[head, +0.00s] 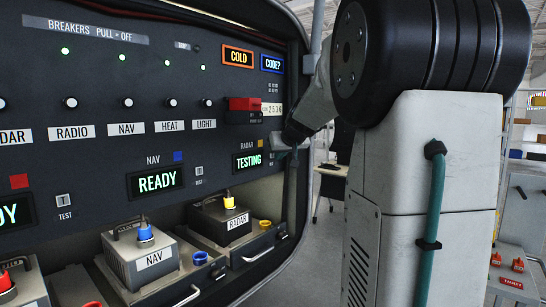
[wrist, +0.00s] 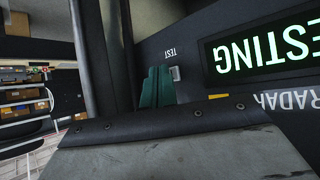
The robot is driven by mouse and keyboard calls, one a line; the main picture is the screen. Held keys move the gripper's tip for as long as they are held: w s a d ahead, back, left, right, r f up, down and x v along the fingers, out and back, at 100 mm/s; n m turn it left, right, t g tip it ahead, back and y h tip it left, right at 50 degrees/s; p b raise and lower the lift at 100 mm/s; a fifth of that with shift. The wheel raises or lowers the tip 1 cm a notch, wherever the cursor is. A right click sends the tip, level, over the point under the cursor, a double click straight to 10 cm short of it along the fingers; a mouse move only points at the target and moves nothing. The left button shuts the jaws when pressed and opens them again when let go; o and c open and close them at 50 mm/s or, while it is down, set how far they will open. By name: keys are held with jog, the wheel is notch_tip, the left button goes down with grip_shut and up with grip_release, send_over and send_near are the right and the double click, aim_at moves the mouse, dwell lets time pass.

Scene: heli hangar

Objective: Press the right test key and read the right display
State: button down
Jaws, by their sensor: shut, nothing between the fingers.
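The right display (head: 248,161), under the RADAR label, reads TESTING in green. It also shows upside down in the wrist view (wrist: 262,50). The right test key (wrist: 175,74) is a small pale square beside the word TEST in the wrist view; in the head view my gripper hides it. My gripper (head: 281,147) is at the panel just right of the display. Its teal fingers (wrist: 157,87) are shut and empty, with the tips right at the key. I cannot tell whether they touch it.
The NAV display (head: 156,181) reads READY, with its own test key (head: 199,171) to its right. A display at far left (head: 15,212) is cut off. NAV (head: 150,260) and RADAR (head: 222,222) boxes sit below. A red switch cover (head: 245,104) is above my gripper.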

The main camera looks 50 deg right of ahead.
jog(key=shift+s, duration=0.3)
jog(key=s, duration=0.5)
jog(key=shift+d, duration=0.2)
dwell(0.7)
